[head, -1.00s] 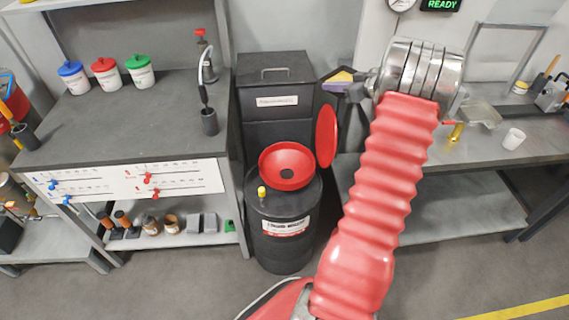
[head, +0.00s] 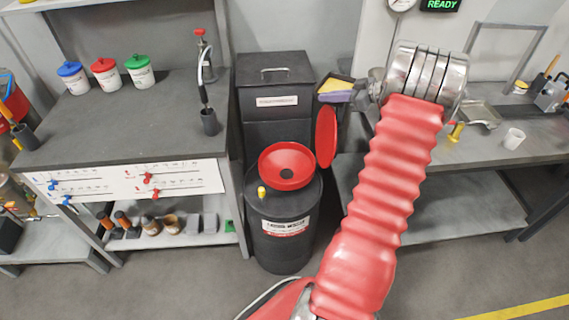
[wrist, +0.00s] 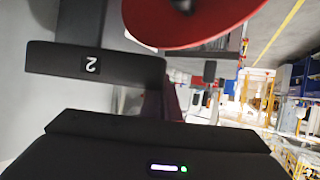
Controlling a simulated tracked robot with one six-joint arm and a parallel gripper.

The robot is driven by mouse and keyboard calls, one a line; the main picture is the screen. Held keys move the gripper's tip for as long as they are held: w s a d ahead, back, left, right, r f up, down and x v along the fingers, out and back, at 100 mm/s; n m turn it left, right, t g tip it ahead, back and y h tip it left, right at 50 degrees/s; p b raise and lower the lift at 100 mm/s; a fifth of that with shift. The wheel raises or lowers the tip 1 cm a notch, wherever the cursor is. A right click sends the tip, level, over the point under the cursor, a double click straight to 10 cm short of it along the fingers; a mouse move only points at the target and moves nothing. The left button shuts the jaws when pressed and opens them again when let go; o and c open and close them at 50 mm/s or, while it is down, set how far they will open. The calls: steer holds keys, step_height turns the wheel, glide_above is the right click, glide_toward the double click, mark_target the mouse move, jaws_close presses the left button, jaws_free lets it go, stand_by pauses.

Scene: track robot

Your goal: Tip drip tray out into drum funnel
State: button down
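A shallow grey metal tray (head: 482,117) lies on the right bench, partly hidden behind my wrist; it looks like the drip tray. The red drum funnel (head: 287,164) sits on the black drum (head: 282,215), with its round red lid (head: 327,136) raised at its right. The red disc at the top of the wrist view (wrist: 190,22) looks like that lid. My gripper (head: 340,90) is above the lid, up and right of the funnel. It shows yellow and purple-grey surfaces; I cannot tell whether they are its own parts or something held. In the wrist view a black part is marked 2.
A black lidded bin (head: 275,100) stands behind the drum. The left bench (head: 120,125) carries several lidded pots. A white cup (head: 514,138) and a small yellow object (head: 457,131) are on the right bench. The floor in front is clear.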

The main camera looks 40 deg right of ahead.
steer(key=shift+w+a+r+n+g+h, duration=0.1)
steer(key=shift+a+n+g+h, duration=0.05)
steer(key=shift+a+n+h, duration=0.3)
steer(key=shift+a+r+n+g+h, duration=0.15)
steer(key=shift+a+h, duration=0.1)
steer(key=shift+a, duration=0.3)
steer(key=shift+a+f, duration=0.25)
steer(key=shift+a, duration=0.15)
steer(key=shift+a+f+n+g+h+p, duration=0.2)
steer(key=shift+n+g+h+p, duration=0.1)
steer(key=shift+n+h+p, duration=0.1)
steer(key=shift+w+a+f+n+h+p, duration=0.1)
steer(key=shift+a+f+n+h+p, duration=0.15)
steer(key=shift+a+p, duration=0.2)
steer(key=shift+w+a+f+n+h+p, duration=0.15)
steer(key=shift+a+f+h+p, duration=0.1)
steer(key=shift+a+h+p, duration=0.15)
stand_by(0.6)
steer(key=shift+a+f, duration=0.3)
steer(key=shift+f, duration=0.1)
steer(key=shift+a+f+n+h, duration=0.2)
steer(key=shift+f+n+h, duration=0.05)
steer(key=shift+n, duration=0.05)
steer(key=shift+a+f+p, duration=0.3)
steer(key=shift+f+p, duration=0.1)
steer(key=shift+f, duration=0.1)
